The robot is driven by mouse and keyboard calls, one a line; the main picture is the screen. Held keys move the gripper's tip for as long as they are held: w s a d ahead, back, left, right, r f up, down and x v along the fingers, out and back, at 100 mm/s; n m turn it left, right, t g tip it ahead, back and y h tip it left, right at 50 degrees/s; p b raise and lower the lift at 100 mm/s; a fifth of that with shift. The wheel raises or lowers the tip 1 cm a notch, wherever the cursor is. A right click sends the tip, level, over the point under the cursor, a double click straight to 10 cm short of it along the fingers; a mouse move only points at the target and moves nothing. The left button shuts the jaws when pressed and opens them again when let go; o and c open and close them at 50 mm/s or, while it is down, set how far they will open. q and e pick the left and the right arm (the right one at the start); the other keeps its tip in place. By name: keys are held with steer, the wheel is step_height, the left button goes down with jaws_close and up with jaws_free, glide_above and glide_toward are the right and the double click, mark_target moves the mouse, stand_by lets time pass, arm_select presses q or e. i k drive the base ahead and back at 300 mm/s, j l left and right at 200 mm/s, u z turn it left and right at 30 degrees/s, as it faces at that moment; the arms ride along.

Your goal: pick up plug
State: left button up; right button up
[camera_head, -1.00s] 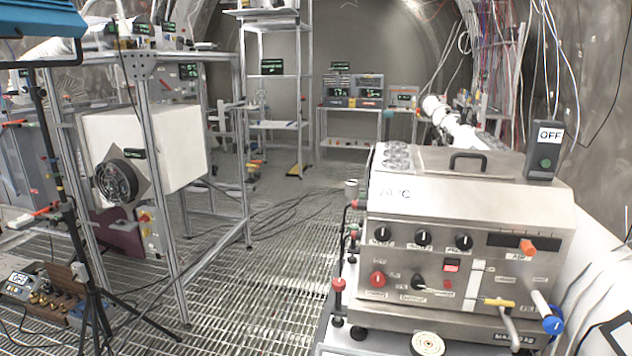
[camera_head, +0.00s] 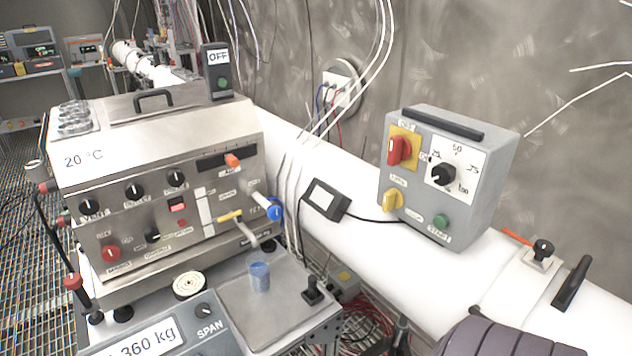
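No loose plug is clearly recognisable. A black block with a pale face (camera_head: 326,199) lies on the white pipe, and a black cable runs from it towards the grey control box (camera_head: 440,180). It may be a plug or an adapter; I cannot tell which. A white wall socket (camera_head: 338,90) behind the pipe has blue and red leads at it. Neither of my grippers is in view.
A steel machine (camera_head: 170,190) marked 20 °C stands at the left. A blue cup (camera_head: 260,276) stands on the metal plate of a scale in front of it. The white pipe (camera_head: 365,240) runs along the wall. Cables hang near the socket.

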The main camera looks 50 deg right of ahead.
mark_target(312, 279)
steer(key=z, duration=1.45)
steer(key=i+z, duration=0.1)
steer(key=i, duration=0.3)
